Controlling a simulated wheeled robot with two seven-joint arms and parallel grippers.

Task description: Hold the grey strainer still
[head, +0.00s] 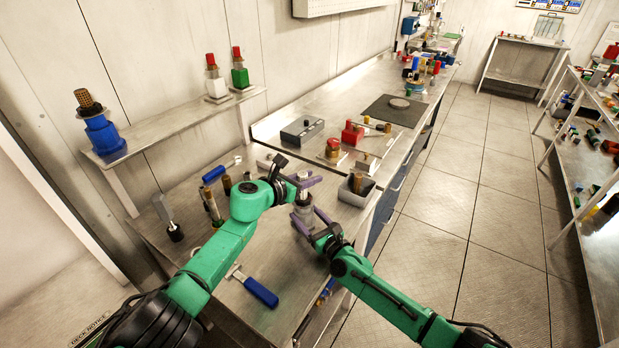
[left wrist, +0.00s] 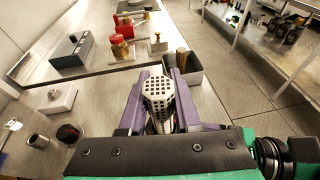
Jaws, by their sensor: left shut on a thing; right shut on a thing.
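The grey strainer (head: 304,212) stands upright near the front edge of the bench in the head view. My right gripper (head: 308,222) is shut on its grey body, one purple finger on each side. My left gripper (head: 303,182) is just above, shut on a pale piece at the top. In the left wrist view this is a light perforated basket (left wrist: 158,92) between the purple fingers of my left gripper (left wrist: 159,84). The lower part of the basket and the body beneath it are hidden there by the gripper.
A grey bin (head: 357,190) with a brown brush stands just right of the grippers. A blue-handled tool (head: 260,291) lies in front, and another (head: 221,170) lies behind. A red-topped item (head: 333,149) and a grey box (head: 302,131) stand farther back.

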